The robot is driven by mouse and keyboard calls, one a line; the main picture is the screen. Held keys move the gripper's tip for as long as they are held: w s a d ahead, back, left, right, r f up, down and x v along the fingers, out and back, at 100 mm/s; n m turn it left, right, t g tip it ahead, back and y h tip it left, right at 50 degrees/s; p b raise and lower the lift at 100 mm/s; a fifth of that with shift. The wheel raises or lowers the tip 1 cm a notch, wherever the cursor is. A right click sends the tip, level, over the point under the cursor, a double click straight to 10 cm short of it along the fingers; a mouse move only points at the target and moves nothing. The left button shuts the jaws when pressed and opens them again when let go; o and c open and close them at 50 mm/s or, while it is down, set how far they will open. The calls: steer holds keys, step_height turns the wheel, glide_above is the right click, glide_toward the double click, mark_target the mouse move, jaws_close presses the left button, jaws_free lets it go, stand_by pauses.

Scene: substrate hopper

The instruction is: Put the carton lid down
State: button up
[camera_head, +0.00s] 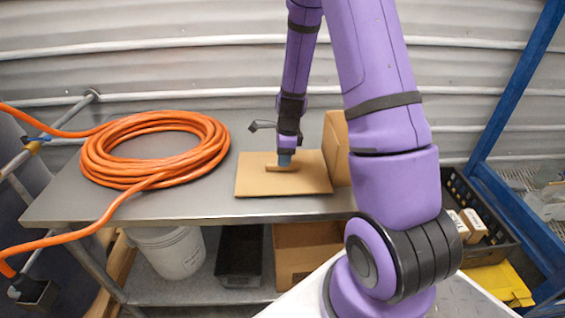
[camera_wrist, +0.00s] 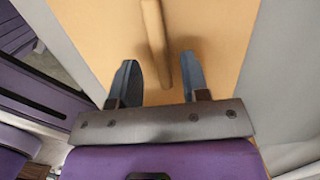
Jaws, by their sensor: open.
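The carton lid (camera_head: 310,181) is a flat tan board with a raised bar handle (camera_head: 279,168) on top. It lies flat on the grey metal table, near the front edge. My gripper (camera_head: 285,158) is above the lid at the handle. In the wrist view, the blue-grey fingers of my gripper (camera_wrist: 162,80) are apart, with the handle (camera_wrist: 156,40) between them, nearer the right finger. The lid (camera_wrist: 210,30) fills the middle of that view. I cannot tell whether a finger touches the handle.
A cardboard carton (camera_head: 337,147) stands right of the lid, partly behind my arm. A coiled orange hose (camera_head: 100,165) lies on the left of the table (camera_head: 150,208). A white bucket (camera_head: 165,255), a black bin (camera_head: 239,258) and another carton (camera_head: 300,262) are below.

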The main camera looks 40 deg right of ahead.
steer(key=s+a+r+n+t, duration=0.1)
steer(key=s+a+r+n, duration=0.15)
steer(key=r, duration=0.65)
steer(key=s+a+r+n, duration=0.1)
steer(key=r+n, duration=0.2)
steer(key=r, duration=0.6)
steer(key=s+a+r+n+t, duration=0.1)
steer(key=s+a+r+n, duration=0.2)
steer(key=s+r+n, duration=0.2)
steer(key=s+a+r+n+t, duration=0.1)
steer(key=s+a+r+n, duration=0.2)
steer(key=s+r+n, duration=0.2)
steer(key=s+a+r+n+t+h, duration=0.1)
steer(key=s+a+r+n, duration=0.3)
steer(key=s+n, duration=0.5)
steer(key=shift+s+r, duration=0.9)
steer(key=shift+r, duration=0.05)
